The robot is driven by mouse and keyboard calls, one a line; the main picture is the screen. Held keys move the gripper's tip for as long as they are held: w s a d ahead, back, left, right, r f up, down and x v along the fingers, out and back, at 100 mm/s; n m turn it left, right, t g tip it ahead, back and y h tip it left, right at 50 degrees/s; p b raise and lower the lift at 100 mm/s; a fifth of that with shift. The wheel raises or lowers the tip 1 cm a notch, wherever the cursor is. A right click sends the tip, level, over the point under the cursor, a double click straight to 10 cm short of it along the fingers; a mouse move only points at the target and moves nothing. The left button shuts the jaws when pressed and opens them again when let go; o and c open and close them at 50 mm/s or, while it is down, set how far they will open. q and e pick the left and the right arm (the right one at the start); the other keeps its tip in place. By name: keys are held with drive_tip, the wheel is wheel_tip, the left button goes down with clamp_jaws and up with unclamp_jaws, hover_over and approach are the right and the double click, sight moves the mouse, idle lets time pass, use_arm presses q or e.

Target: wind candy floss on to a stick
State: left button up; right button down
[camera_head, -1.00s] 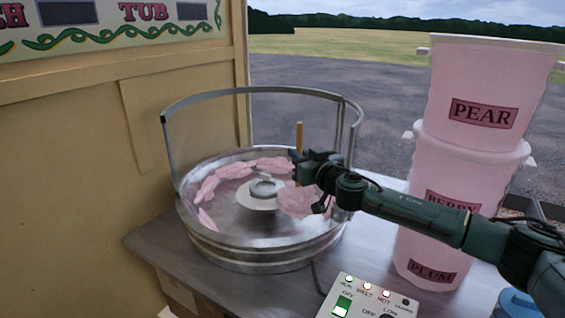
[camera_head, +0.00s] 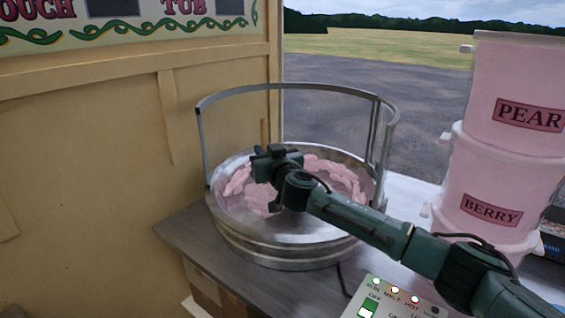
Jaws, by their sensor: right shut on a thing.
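My right gripper (camera_head: 267,162) is shut on a thin wooden stick (camera_head: 264,132) over the left part of the metal candy-floss pan (camera_head: 275,256). The stick stands about upright, its top end showing above the jaws. A clump of pink floss (camera_head: 258,197) shows just below the gripper, seemingly around the stick's lower end, though the gripper hides where they meet. More pink floss (camera_head: 338,174) lies in tufts along the far and right inside of the pan. The pan's centre hub is hidden behind my right gripper and wrist. My left gripper is not in view.
A curved clear guard with a metal frame (camera_head: 290,86) rises behind the pan. Pink tubs (camera_head: 505,170) labelled PEAR and BERRY are stacked at right. A control box (camera_head: 385,300) with lit lamps sits in front. A cream stall wall (camera_head: 90,180) closes the left side.

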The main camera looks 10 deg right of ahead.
use_arm(q)
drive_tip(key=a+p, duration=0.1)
drive_tip(key=p, duration=0.1)
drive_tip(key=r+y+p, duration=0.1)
drive_tip(key=p, duration=0.2)
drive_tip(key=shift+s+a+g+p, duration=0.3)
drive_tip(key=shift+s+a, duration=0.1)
use_arm(e)
wheel_tip(320, 180, up, 8)
drive_tip(key=w+a, duration=0.1)
drive_tip(key=w, duration=0.1)
drive_tip(key=shift+a+f, duration=0.15)
drive_tip(key=shift+a, duration=0.1)
drive_tip(key=shift+w, duration=0.1)
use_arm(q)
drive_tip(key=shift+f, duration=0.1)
